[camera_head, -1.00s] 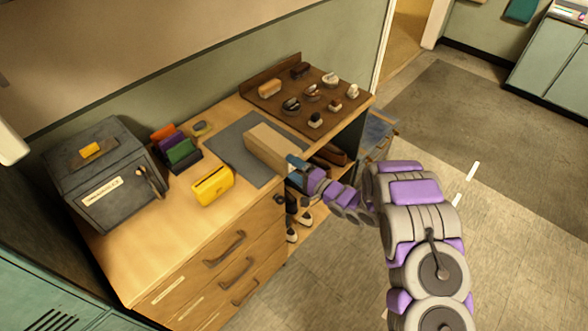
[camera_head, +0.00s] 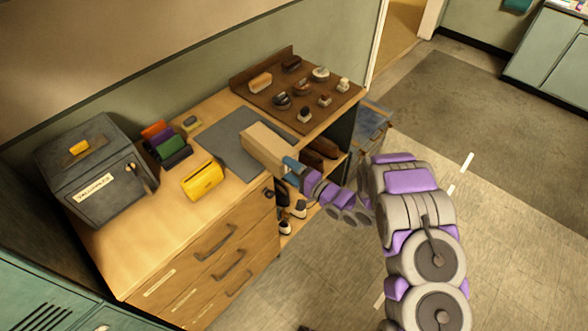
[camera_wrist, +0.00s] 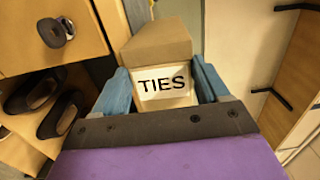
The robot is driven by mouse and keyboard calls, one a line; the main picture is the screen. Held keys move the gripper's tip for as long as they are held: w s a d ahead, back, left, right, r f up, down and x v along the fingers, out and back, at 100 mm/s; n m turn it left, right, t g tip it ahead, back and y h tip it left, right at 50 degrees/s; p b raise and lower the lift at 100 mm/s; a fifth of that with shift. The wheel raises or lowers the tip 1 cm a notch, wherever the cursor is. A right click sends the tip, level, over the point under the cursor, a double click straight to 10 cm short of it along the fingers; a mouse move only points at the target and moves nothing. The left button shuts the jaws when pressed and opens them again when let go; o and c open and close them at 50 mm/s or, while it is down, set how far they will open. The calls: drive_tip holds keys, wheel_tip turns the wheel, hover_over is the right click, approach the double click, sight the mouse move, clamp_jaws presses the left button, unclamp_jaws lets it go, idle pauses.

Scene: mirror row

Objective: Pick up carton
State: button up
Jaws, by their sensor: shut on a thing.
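The carton (camera_head: 266,145) is a tan cardboard box over the front edge of the grey mat (camera_head: 226,138) on the counter. In the wrist view the carton (camera_wrist: 158,50) shows a white label reading "TIES" on its near end. My gripper (camera_head: 290,164) is at that near end, and in the wrist view its blue fingers (camera_wrist: 160,90) sit on both sides of the carton, shut on it. Whether the carton's underside touches the mat cannot be told.
A yellow box (camera_head: 202,180), coloured upright cards (camera_head: 165,145) and a dark grey case (camera_head: 97,165) stand to the left. A brown tray (camera_head: 270,98) with several small items is behind right. Drawers (camera_head: 215,255) and shoes on shelves (camera_head: 298,208) are below.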

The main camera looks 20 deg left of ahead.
drive_tip(key=o, duration=1)
drive_tip(key=shift+a+f, duration=0.1)
drive_tip(key=shift+a, duration=0.3)
drive_tip(key=shift+o, duration=1.2)
drive_tip(key=shift+d, duration=0.3)
drive_tip(key=p+v, duration=0.2)
drive_tip(key=v, duration=1.6)
drive_tip(key=shift+w, duration=0.15)
drive_tip(key=shift+d, duration=0.2)
